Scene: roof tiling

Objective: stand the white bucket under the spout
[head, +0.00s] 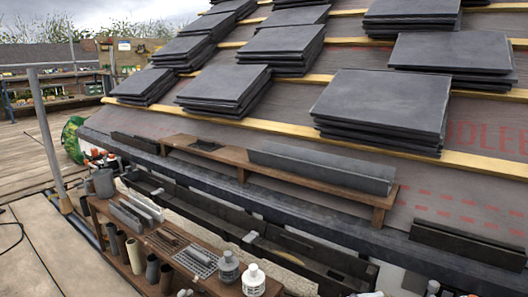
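I cannot make out a white bucket in the head view. A grey jug-like vessel (103,183) stands at the left end of a wooden shelf; I cannot tell whether it has to do with the task. I see no clear spout; a dark gutter (220,212) runs along the foot of the roof. Neither of my grippers is in view. Small pale shapes (433,287) at the bottom edge are too cut off to name.
A wooden bench (222,154) bears a grey gutter length (322,168). Slate stacks (383,107) lie on the roof battens. A scaffold pole (46,135) stands left; boards (30,250) there are mostly clear.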

